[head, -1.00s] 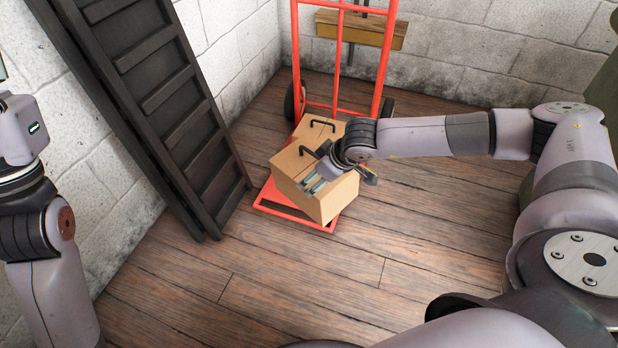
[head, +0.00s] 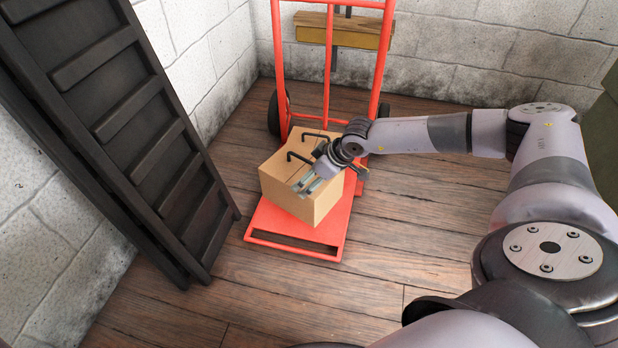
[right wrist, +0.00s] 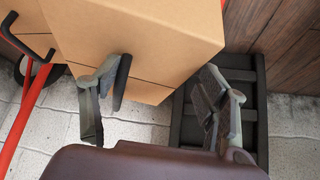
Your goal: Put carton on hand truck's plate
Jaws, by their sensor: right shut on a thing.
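The carton (head: 295,190) is a tan box with black handles on its top. In the head view it is over the red plate (head: 290,228) of the hand truck (head: 327,70), turned at an angle to it. I cannot tell whether its underside touches the plate. The front part of the plate is bare. My right gripper (head: 313,183) is at the carton's upper near side, shut on it, apparently at a handle. The right wrist view shows the carton (right wrist: 140,40) and a black handle (right wrist: 121,82) beside one finger. My left gripper is out of view.
A dark ladder-like rack (head: 130,120) leans against the wall at left. A wooden block (head: 345,32) with a yellow face is behind the truck's frame. The wooden floor (head: 420,230) in front and to the right is clear.

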